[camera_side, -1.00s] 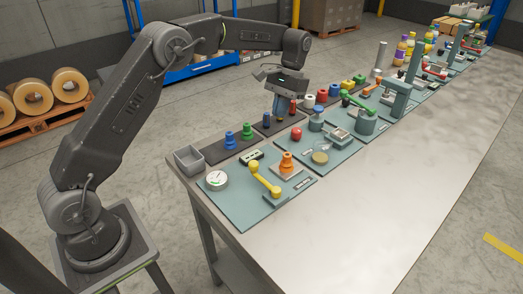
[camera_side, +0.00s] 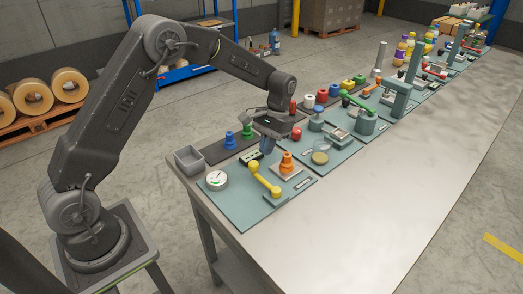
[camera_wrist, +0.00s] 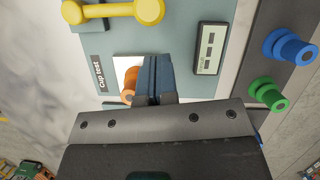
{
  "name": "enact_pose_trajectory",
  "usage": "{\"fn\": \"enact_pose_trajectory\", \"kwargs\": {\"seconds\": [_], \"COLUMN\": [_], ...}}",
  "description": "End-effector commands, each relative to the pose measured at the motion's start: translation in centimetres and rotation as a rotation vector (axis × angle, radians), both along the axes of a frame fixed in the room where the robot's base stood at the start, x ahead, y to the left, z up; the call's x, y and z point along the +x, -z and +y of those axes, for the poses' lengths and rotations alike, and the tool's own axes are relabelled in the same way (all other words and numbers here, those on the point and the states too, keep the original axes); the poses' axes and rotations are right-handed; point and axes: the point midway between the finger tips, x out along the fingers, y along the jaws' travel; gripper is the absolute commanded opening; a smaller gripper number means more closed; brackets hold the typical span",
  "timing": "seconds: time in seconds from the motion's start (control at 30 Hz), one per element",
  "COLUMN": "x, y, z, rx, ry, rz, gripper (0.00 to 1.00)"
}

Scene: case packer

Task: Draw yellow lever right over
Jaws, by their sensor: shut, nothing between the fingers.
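The yellow lever (camera_side: 265,180) stands on the front teal plate (camera_side: 243,210) in the side view.
The orange piece (camera_side: 287,162) stands right beside the lever. Blue (camera_wrist: 289,47) and green (camera_wrist: 267,92) stepped pieces stand on a dark strip. The table front is clear.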

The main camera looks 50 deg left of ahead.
Motion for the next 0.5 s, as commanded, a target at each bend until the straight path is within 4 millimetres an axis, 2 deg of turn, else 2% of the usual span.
{"fn": "enact_pose_trajectory", "kwargs": {"seconds": [0.2,0.5], "x": [-1.8,-2.2], "y": [0.1,0.1], "z": [-0.3,-0.4], "rx": [0.0,0.0], "ry": [0.0,0.0], "rz": [0.002,0.001], "gripper": [0.0,0.0]}}
